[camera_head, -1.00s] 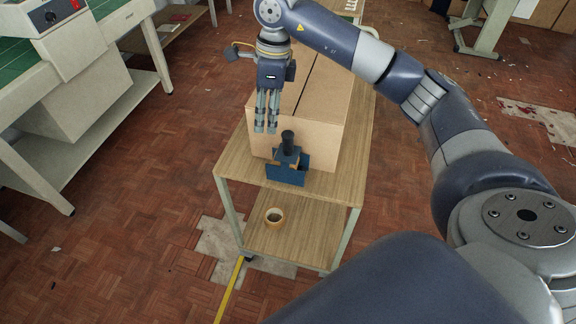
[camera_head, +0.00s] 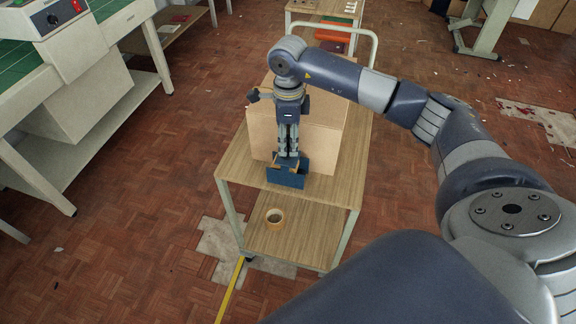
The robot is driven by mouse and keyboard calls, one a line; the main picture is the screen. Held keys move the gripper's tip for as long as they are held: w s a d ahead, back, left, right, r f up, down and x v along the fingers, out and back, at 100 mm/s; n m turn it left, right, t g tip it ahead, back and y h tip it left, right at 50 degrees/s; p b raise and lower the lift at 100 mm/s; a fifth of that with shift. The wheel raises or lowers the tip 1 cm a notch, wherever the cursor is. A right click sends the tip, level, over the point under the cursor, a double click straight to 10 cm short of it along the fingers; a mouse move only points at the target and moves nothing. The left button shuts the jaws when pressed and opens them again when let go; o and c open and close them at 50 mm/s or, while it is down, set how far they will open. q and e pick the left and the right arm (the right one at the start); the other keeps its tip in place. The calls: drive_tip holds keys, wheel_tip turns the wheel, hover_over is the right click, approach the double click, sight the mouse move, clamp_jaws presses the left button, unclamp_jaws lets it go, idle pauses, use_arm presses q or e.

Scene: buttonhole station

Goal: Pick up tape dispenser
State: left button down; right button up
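The dark blue tape dispenser (camera_head: 287,178) stands near the front edge of the trolley's top shelf, in front of the cardboard box. My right gripper (camera_head: 288,156) points straight down over it. Its fingers are at the dispenser's upright black handle, which they and the hand now largely hide. I cannot tell whether the fingers are closed on the handle or only beside it. The dispenser appears to rest on the shelf. My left gripper is not in view.
The cardboard box (camera_head: 325,140) fills much of the wooden trolley top (camera_head: 335,188) behind the dispenser. A tape roll (camera_head: 274,216) lies on the lower shelf. A bench with a grey machine (camera_head: 50,16) stands at the left. Open floor lies between bench and trolley.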

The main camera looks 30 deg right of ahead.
drive_tip(key=shift+f, duration=0.4)
clamp_jaws()
drive_tip(key=shift+r, duration=0.1)
